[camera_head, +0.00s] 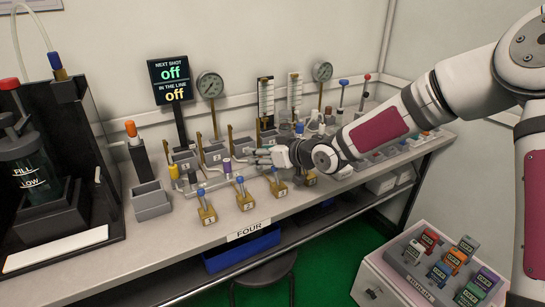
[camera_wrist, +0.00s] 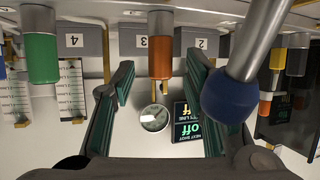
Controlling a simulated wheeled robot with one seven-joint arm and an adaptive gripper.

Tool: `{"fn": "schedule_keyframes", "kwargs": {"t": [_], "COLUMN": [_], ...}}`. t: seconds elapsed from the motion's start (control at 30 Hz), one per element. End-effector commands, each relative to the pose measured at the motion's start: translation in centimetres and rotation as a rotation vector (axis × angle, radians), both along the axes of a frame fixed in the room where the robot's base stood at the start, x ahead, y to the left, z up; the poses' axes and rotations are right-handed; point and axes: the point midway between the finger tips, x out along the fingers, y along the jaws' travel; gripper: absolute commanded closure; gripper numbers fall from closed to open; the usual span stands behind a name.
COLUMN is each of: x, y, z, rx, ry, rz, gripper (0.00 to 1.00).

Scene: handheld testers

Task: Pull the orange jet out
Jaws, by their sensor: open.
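In the wrist view, which is upside down, the orange jet (camera_wrist: 160,55) hangs below a silver stem in front of the grey block marked 3. My gripper (camera_wrist: 158,78) is open, with one dark green finger on each side of the jet. Gaps show between the jet and both fingers. In the head view my gripper (camera_head: 265,157) is over the bench among the fittings. I cannot make out the orange jet there; the gripper and nearby parts seem to cover it.
A silver lever with a blue ball (camera_wrist: 228,95) stands close by the right finger. A green jet (camera_wrist: 41,55) is at the left. In the head view, a purple jet (camera_head: 226,164) and blue-knobbed valves line the bench. A cart (camera_head: 385,280) with coloured testers stands lower right.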

Motion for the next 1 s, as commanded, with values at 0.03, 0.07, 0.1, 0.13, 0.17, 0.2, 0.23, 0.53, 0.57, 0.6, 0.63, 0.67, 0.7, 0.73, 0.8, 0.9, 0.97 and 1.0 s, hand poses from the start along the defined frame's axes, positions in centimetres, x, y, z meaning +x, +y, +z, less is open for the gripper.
{"fn": "schedule_keyframes", "kwargs": {"t": [0.03, 0.07, 0.1, 0.13, 0.17, 0.2, 0.23, 0.53, 0.57, 0.6, 0.63, 0.67, 0.7, 0.73, 0.8, 0.9, 0.97, 1.0], "x": [0.29, 0.44, 0.59, 0.65, 0.71, 0.77, 0.81, 0.83, 0.83, 0.84, 0.84, 0.83, 0.84, 0.83, 0.83, 0.84, 0.84, 0.84], "y": [0.39, 0.52, 0.69, 0.80, 0.88, 0.94, 0.96, 0.96, 0.96, 0.96, 0.96, 0.96, 0.96, 0.96, 0.96, 0.95, 0.95, 0.95], "z": [-0.32, -0.38, -0.45, -0.50, -0.54, -0.57, -0.58, -0.56, -0.56, -0.55, -0.55, -0.56, -0.55, -0.55, -0.55, -0.55, -0.55, -0.55], "rx": [0.000, 0.001, 0.001, 0.000, 0.000, 0.000, -0.001, 0.000, 0.000, 0.000, 0.000, 0.000, 0.000, 0.000, 0.000, 0.000, 0.000, 0.000], "ry": [0.000, 0.001, 0.001, 0.001, 0.001, 0.001, 0.002, 0.001, 0.001, 0.001, 0.001, 0.001, 0.001, 0.001, 0.001, 0.001, 0.001, 0.001], "rz": [0.001, 0.001, 0.000, 0.000, 0.000, 0.000, 0.000, 0.000, 0.000, 0.000, 0.000, 0.000, 0.000, 0.000, 0.000, -0.001, -0.001, -0.001], "gripper": [0.59, 0.59, 0.59, 0.59, 0.59, 0.59, 0.59, 0.70, 0.77, 0.86, 0.93, 1.00, 1.00, 1.00, 1.00, 0.98, 1.00, 1.00]}}
